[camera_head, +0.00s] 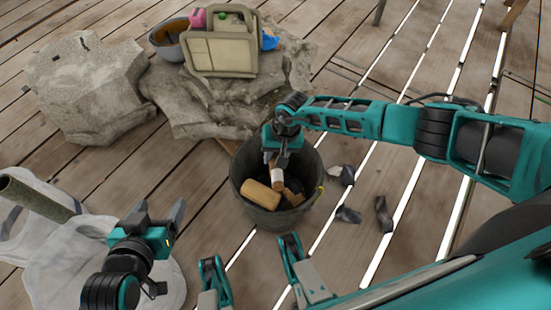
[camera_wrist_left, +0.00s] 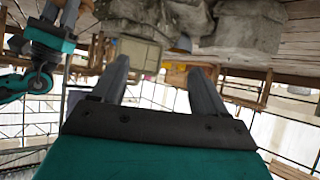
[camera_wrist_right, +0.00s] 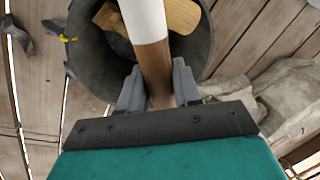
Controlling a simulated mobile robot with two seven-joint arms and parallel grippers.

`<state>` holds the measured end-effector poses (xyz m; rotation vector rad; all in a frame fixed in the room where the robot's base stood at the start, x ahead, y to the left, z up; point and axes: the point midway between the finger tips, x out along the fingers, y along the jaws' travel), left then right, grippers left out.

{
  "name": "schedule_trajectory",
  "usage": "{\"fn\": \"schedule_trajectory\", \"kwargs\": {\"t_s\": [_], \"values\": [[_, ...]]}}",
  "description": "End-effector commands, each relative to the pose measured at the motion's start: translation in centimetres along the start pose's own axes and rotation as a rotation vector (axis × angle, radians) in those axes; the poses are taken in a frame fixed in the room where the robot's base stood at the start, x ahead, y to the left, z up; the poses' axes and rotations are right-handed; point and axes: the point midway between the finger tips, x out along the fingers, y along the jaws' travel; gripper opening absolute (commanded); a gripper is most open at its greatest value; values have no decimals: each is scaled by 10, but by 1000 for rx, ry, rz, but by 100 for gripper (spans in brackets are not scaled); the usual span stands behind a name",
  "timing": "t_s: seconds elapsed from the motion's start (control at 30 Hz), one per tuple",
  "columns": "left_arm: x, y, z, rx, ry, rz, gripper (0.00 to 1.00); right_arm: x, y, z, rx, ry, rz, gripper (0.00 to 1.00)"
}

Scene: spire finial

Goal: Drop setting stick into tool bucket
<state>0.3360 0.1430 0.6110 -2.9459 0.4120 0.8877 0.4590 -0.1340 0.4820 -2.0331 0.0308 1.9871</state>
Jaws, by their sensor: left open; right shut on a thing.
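The setting stick (camera_wrist_right: 150,60), brown with a white band, is held in my right gripper (camera_wrist_right: 160,88). In the head view the stick (camera_head: 277,178) points down into the mouth of the dark tool bucket (camera_head: 243,193). My right gripper (camera_head: 283,158) is above the bucket's far side, with its jaws shut on the stick. A tan wooden piece (camera_head: 262,194) lies inside the bucket, and it also shows in the right wrist view (camera_wrist_right: 185,15). My left gripper (camera_head: 163,218) is open and empty, left of the bucket. The stick's lower end is hard to make out.
Large grey rocks (camera_head: 90,90) lie at the far left. A beige tool caddy (camera_head: 220,52) and a grey bowl (camera_head: 168,38) sit on another rock (camera_head: 200,105). Dark scraps (camera_head: 383,213) lie on the planks right of the bucket. A pipe (camera_head: 35,197) and white sheeting (camera_head: 60,265) are at left.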

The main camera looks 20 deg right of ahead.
Motion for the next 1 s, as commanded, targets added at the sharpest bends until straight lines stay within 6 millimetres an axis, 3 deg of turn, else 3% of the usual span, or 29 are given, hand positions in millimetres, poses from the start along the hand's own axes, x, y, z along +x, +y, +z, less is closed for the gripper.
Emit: {"fn": "schedule_trajectory", "kwargs": {"t_s": [0.5, 0.87, 0.9, 1.0], "values": [[16, 10, 23, -2, -17, 31, 74, 52, 10, 0, 0, 0, -2, 0], [17, 12, 14, -5, -3, 34, 74, 55, 11, 0, -1, 1, -2, 0], [17, 11, 14, -5, -2, 34, 74, 55, 11, 0, -1, 1, -2, 36], [17, 11, 14, -5, -2, 33, 74, 55, 11, 0, -1, 1, -1, 45]]}}
